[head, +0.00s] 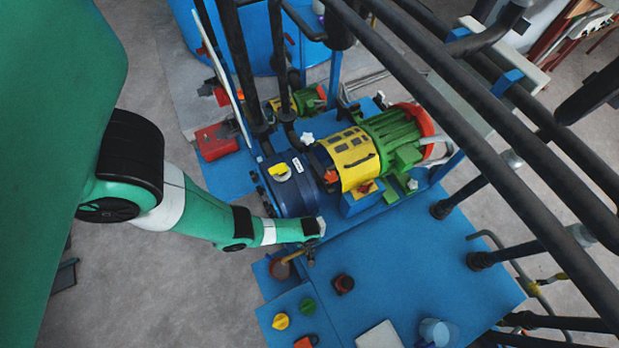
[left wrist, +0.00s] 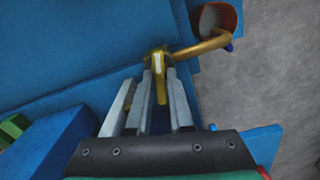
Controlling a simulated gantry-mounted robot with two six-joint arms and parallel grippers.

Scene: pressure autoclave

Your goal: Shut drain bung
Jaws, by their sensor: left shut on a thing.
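The drain bung (left wrist: 158,85) appears to be the yellow-brass, handle-like piece in the left wrist view. It stands at the end of a bent brass pipe (left wrist: 205,46). My left gripper (left wrist: 158,92) is shut on this piece, with a grey finger on either side of it. The pipe runs right to a reddish-brown cup (left wrist: 232,18). In the head view, my left gripper (head: 310,254) reaches in beside the dark blue pump housing (head: 290,185). The pipe (head: 293,257) shows just left of the fingers. The fingers partly hide the bung.
A green motor (head: 395,135) and a yellow cover (head: 350,158) stand behind the gripper. Thick black pipes (head: 500,165) cross the right side. A dark red cup (head: 343,283), a yellow knob (head: 281,321) and a green knob (head: 308,305) sit in front. The blue plate (head: 440,265) has free room.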

